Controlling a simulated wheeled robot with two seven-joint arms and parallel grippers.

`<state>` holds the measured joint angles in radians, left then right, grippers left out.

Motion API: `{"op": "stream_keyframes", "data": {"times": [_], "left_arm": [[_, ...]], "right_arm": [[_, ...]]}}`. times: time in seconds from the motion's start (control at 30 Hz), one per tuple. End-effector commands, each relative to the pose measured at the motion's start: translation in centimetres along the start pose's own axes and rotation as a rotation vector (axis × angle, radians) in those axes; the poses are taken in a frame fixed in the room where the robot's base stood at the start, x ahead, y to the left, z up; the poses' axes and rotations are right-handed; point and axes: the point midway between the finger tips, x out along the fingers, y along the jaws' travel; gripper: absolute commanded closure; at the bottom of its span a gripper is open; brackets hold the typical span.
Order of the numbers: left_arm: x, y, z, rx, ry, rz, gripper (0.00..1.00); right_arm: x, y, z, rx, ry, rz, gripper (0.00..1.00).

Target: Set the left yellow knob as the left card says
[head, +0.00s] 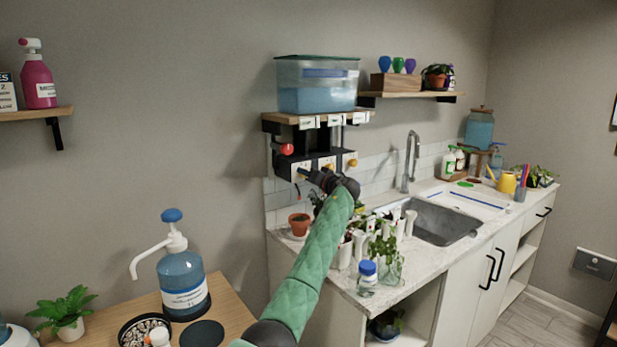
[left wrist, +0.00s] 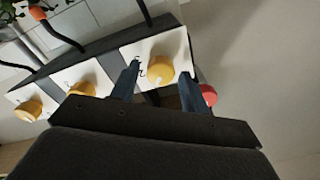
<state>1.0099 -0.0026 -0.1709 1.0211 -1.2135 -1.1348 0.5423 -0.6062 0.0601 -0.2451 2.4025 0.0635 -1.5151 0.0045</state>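The left yellow knob (left wrist: 160,72) sits on a white plate with small dark marks. My left gripper (left wrist: 158,82) is open, with one finger on each side of the knob and a small gap visible beside it. In the head view, my left gripper (head: 305,173) reaches the left end of the black panel (head: 316,160) under the shelf, and mostly hides this knob. The left card (head: 308,122) hangs on the shelf's front edge; its marking is too small to read. My right gripper is not in view.
Two more yellow knobs, a middle one (left wrist: 82,90) and a right one (left wrist: 30,108), line the panel. A red ball-shaped part (head: 287,149) is close by the left knob. A water tank (head: 317,85) stands above. Potted plants and a jar (head: 367,277) crowd the counter below.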

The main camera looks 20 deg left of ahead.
Motion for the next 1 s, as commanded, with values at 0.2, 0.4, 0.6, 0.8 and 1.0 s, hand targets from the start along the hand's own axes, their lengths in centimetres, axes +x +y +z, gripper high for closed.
{"op": "stream_keyframes", "data": {"times": [0.2,0.4,0.6,0.8,1.0], "left_arm": [[0.0,0.0,0.1,0.001,-0.001,0.0,0.48],[-0.6,0.2,0.2,0.0,-0.001,0.001,0.48],[-3.4,0.3,0.3,-0.001,0.0,0.001,0.48],[-6.3,0.3,0.2,0.0,-0.001,0.001,0.48],[-7.7,0.1,0.1,0.0,-0.001,0.001,0.48]], "right_arm": [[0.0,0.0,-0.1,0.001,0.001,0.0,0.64],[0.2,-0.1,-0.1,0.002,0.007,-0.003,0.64],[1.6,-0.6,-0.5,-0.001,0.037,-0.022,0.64],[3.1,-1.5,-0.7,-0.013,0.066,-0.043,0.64],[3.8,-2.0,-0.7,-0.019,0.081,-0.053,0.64]]}}
